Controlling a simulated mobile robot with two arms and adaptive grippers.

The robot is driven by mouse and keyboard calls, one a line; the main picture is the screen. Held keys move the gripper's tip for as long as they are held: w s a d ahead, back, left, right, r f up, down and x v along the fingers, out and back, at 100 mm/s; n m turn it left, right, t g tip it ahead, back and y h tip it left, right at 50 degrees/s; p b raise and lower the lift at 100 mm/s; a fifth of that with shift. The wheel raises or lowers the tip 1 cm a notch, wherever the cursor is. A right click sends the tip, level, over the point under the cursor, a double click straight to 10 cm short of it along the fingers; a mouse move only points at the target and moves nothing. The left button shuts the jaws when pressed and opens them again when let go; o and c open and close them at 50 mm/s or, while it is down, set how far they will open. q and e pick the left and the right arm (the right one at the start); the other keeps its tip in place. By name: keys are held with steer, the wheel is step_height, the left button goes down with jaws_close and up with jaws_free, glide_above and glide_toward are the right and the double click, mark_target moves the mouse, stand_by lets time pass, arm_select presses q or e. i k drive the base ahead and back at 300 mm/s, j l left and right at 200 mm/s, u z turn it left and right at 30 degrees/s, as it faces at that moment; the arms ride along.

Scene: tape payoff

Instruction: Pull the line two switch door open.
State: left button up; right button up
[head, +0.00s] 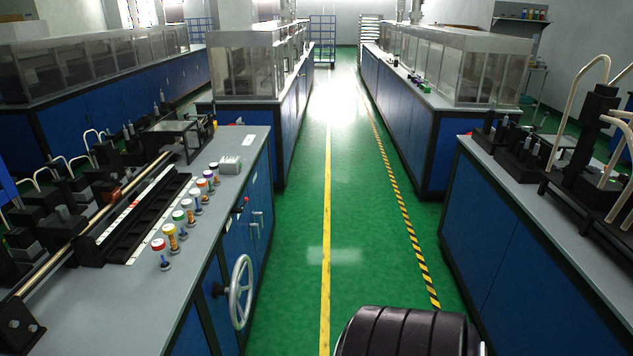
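A blue-fronted bench (237,165) with a grey top stands at the left. Its aisle-side face has blue panels (262,185) with small metal handles (257,222) and a small red-tipped part (244,202). A grey handwheel (240,292) sticks out of the same face nearer to me. I see no readable label, so I cannot tell which panel is the line two switch door. No panel looks swung open. Neither of my grippers is in view.
Several colour-topped knobs (171,236) and a small grey box (230,165) stand on the left bench. A green aisle with a yellow line (326,230) and a striped line (420,260) runs ahead, clear. Another blue bench (510,240) bounds the right.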

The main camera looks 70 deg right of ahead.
mark_target(258, 185)
steer(key=z, duration=1.8)
steer(key=i+l+z, duration=0.35)
steer(key=i, duration=0.75)
steer(key=i+z, duration=0.3)
steer(key=i, duration=0.65)
steer(key=i+l+u, duration=0.1)
steer(key=i+u, duration=0.2)
steer(key=i, duration=0.25)
steer(key=i+l+u, duration=0.15)
steer(key=i+u, duration=0.2)
steer(key=i, duration=0.15)
steer(key=i+l+u, duration=0.3)
steer(key=i, duration=0.2)
